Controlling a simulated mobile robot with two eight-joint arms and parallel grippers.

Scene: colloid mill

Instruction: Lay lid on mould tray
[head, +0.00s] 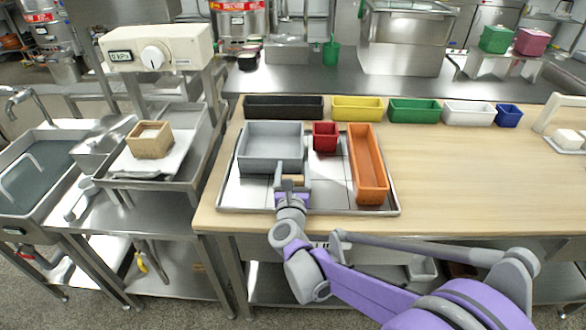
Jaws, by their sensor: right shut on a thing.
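My right gripper (293,190) is over the front of the metal tray on the wooden table, just in front of the grey bin. It is shut on a small tan wooden piece (293,180), which looks like the lid; the fingers hide part of it. A square wooden box (150,141) with pale content, apparently the mould, stands open at the top on a white cloth in a metal tray (190,182) at the left. The right gripper is well to the right of this box. My left gripper is not in view.
The metal tray (240,205) also holds the grey bin (270,160), a red bin (325,137) and a long orange bin (368,165). Several coloured bins line the table's back edge. A press-like unit with a dial (155,55) stands behind the wooden box. The table's right half is mostly clear.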

